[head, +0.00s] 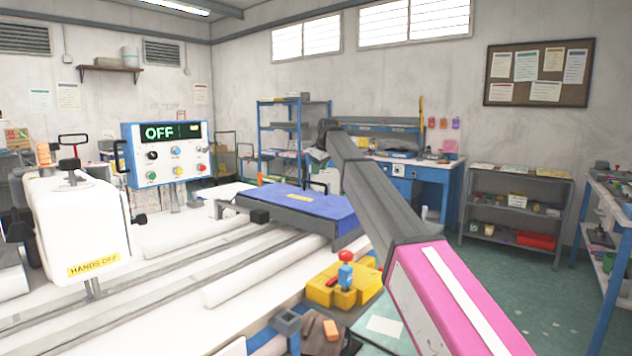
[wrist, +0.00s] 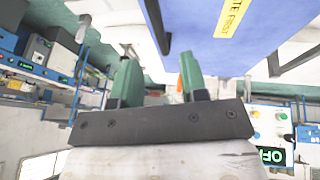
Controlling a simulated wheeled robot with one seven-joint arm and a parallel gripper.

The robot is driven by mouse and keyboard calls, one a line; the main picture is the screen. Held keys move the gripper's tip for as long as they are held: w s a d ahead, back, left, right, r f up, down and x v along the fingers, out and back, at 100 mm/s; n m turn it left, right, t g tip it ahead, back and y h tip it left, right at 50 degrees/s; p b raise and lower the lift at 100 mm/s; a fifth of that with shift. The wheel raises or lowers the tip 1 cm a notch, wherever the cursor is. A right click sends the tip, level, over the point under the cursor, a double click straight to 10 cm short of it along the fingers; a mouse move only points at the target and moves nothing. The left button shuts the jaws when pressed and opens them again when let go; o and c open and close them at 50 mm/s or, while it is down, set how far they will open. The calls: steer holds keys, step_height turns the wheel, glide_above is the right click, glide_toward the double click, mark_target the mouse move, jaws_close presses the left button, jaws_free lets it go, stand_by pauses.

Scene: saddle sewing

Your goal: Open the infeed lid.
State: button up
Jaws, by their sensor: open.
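The infeed lid appears to be the blue panel (head: 325,203) with a yellow label, lying about flat over the white machine bed in the head view. A grey bar runs along its near edge. In the wrist view the blue panel (wrist: 215,55) fills the upper right, with a dark bar (wrist: 157,25) at its left side. My gripper (wrist: 160,78) has two green fingers standing apart with nothing between them. It points toward the panel and looks apart from it. In the head view my arm reaches over behind the lid; the fingers are not clearly visible there.
A control box (head: 163,153) reading OFF stands behind the bed. A white sewing head (head: 75,225) labelled HANDS OFF is at left. A yellow box (head: 345,285) with a red-topped lever sits in front of the lid. Green floor (head: 500,290) is open at right.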

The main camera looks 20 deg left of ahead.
steer(key=shift+x, duration=3.1)
jaws_close()
